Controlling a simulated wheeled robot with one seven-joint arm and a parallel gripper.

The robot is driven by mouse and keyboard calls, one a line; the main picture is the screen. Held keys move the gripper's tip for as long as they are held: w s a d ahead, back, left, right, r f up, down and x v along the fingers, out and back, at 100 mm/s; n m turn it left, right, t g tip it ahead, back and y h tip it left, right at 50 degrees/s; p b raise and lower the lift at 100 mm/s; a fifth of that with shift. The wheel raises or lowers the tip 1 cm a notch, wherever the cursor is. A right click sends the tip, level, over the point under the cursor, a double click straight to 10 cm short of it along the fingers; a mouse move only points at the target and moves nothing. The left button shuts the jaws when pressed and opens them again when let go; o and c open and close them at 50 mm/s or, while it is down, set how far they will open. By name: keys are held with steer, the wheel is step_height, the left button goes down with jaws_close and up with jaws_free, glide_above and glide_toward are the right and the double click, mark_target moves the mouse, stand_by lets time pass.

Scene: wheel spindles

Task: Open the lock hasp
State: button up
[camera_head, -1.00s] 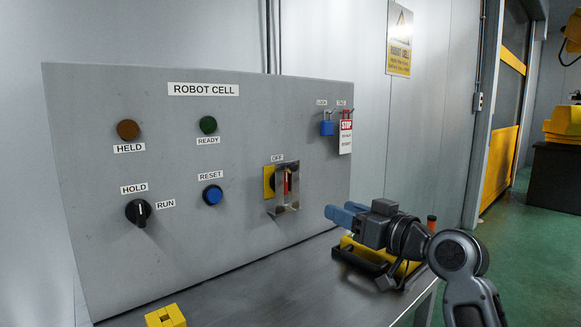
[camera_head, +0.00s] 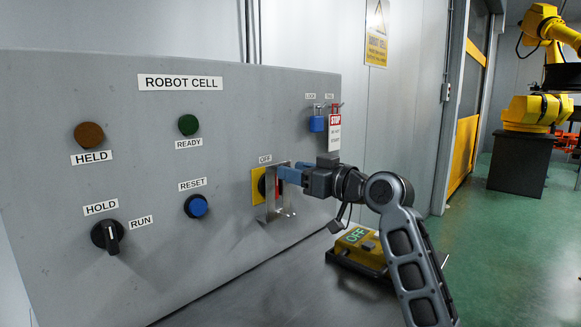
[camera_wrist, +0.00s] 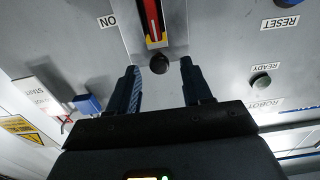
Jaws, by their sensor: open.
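The lock hasp (camera_head: 277,214) is a shiny metal bracket in front of the yellow-backed OFF switch (camera_head: 258,187) on the grey panel. My gripper (camera_head: 284,174) is at the upper part of the hasp and covers part of it in the head view. In the wrist view, my gripper (camera_wrist: 159,68) is open, its two dark fingers apart on either side of a small black knob (camera_wrist: 159,64). Contact with the knob cannot be told. Beyond the knob, a red switch handle (camera_wrist: 152,22) shows in the metal frame.
A blue padlock (camera_head: 317,123) and a red-and-white STOP tag (camera_head: 335,132) hang on the panel, right of the hasp. A yellow-and-black box (camera_head: 360,248) sits on the metal shelf (camera_head: 250,290) below my arm. Lamps, a reset button and a selector knob are to the left.

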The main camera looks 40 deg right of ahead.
steer(key=shift+w, duration=0.95)
jaws_close()
